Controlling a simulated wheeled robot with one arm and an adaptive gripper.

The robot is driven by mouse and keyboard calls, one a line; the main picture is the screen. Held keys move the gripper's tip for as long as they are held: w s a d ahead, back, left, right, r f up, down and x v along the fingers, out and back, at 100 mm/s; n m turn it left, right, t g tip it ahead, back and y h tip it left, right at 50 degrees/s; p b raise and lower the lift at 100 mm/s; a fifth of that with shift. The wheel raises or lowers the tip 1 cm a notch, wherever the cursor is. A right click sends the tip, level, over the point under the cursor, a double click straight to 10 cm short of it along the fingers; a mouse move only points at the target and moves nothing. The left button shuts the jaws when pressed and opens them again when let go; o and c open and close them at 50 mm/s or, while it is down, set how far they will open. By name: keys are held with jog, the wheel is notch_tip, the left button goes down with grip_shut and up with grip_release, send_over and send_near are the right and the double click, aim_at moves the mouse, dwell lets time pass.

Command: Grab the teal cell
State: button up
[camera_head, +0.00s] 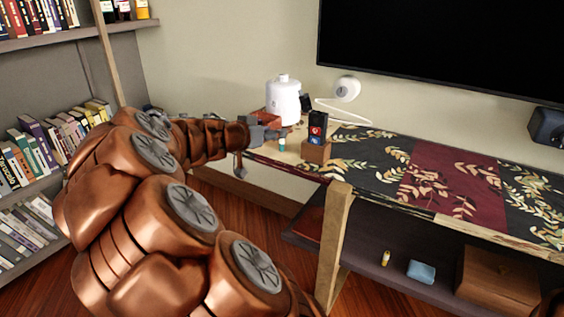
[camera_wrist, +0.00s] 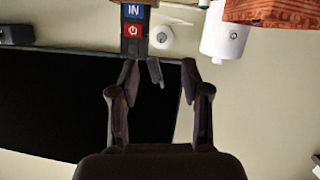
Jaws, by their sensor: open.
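The teal cell (camera_head: 281,145) is a small upright piece, teal with a pale part, on the near left end of the table in the head view. My gripper (camera_head: 279,132) is just above and left of it in that view, and they look apart. In the wrist view, which is upside down, my gripper (camera_wrist: 160,68) has its two fingers spread. A small dark piece (camera_wrist: 155,71) shows between the fingertips; I cannot tell what it is. I cannot make out the teal cell in the wrist view.
A wooden holder (camera_head: 316,152) with red and blue blocks stands right of the cell. A white jar (camera_head: 284,100), a reddish wooden box (camera_wrist: 262,12) and a white round device (camera_head: 346,89) are behind. The patterned runner (camera_head: 440,180) is clear. A bookshelf (camera_head: 45,160) stands at left.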

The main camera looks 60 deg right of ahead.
jog(key=t+h+b, duration=0.1)
jog(key=b, duration=0.3)
send_near(282, 143)
jog(key=r, duration=0.1)
jog(key=shift+m, duration=0.3)
jog(key=shift+w+r+b+x, duration=0.1)
jog(key=shift+r+b+x, duration=0.15)
jog(key=shift+x, duration=1.15)
jog(key=shift+w+r+b+x, duration=0.1)
jog(key=shift+r+b+x, duration=0.1)
jog(key=shift+x, duration=1.2)
jog(key=shift+w+r+b+x, duration=0.15)
jog(key=shift+r+x, duration=0.1)
jog(key=shift+x, duration=1.2)
jog(key=shift+s+d, duration=0.1)
jog(key=shift+d, duration=0.05)
jog(key=shift+c, duration=0.3)
grip_shut()
